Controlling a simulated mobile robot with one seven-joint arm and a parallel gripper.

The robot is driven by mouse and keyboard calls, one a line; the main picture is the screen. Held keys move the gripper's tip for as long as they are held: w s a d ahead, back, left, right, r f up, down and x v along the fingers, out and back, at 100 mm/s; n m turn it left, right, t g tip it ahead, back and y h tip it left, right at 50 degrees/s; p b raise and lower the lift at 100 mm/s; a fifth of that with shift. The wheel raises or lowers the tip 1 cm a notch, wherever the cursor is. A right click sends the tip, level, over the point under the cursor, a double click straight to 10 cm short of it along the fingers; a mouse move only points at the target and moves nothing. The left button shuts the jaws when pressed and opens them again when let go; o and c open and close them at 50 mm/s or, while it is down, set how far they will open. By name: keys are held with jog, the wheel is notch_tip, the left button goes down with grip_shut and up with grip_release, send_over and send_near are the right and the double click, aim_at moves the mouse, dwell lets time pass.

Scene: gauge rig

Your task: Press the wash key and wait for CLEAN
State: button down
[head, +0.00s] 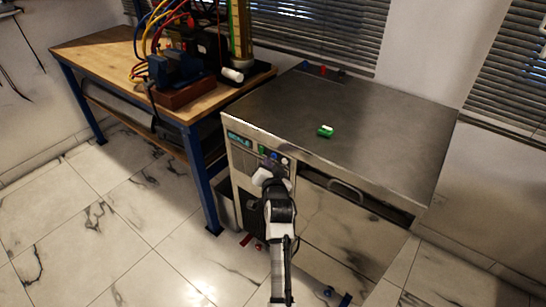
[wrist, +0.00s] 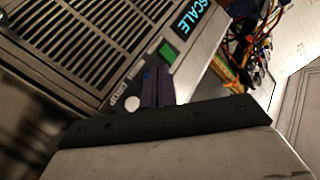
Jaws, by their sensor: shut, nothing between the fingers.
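The steel machine's display (head: 239,139) glows teal; the wrist view shows it (wrist: 195,17) with letters reading "SCALE", possibly cut off. A green key (head: 262,149) is beside it and shows in the wrist view (wrist: 166,53). A white key (head: 284,161) is on the other side of the row, also in the wrist view (wrist: 132,104). A blue key (head: 273,155) sits between them in the head view. Small labels appear to read WASH and DROP. My gripper (wrist: 152,86) is shut and empty at the panel, covering the middle key; contact cannot be told.
The machine's steel top (head: 350,110) carries a small green object (head: 325,131). A drawer handle (head: 346,190) is right of the panel. A vent grille (wrist: 85,40) fills part of the wrist view. A wooden bench (head: 100,52) with cables stands left. Small items lie on the floor.

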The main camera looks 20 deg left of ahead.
jog(key=shift+w, duration=0.1)
jog(key=shift+w+d, duration=0.15)
jog(key=shift+w, duration=0.15)
jog(key=shift+w+d+b, duration=0.15)
jog(key=shift+w+b, duration=0.15)
jog(key=shift+w, duration=0.05)
dwell(0.6)
jog(key=shift+s, duration=0.1)
jog(key=shift+s+a+p, duration=0.3)
jog(key=shift+s+p, duration=0.2)
jog(key=shift+s, duration=0.2)
jog(key=shift+s+a+p, duration=0.3)
jog(key=shift+s+p, duration=0.2)
jog(key=shift+s, duration=0.3)
jog(key=shift+s+a+p, duration=0.25)
jog(key=shift+s+p, duration=0.25)
jog(key=shift+s, duration=0.25)
jog(key=shift+s+a+p, duration=0.3)
jog(key=shift+s+p, duration=0.2)
jog(key=shift+s, duration=0.3)
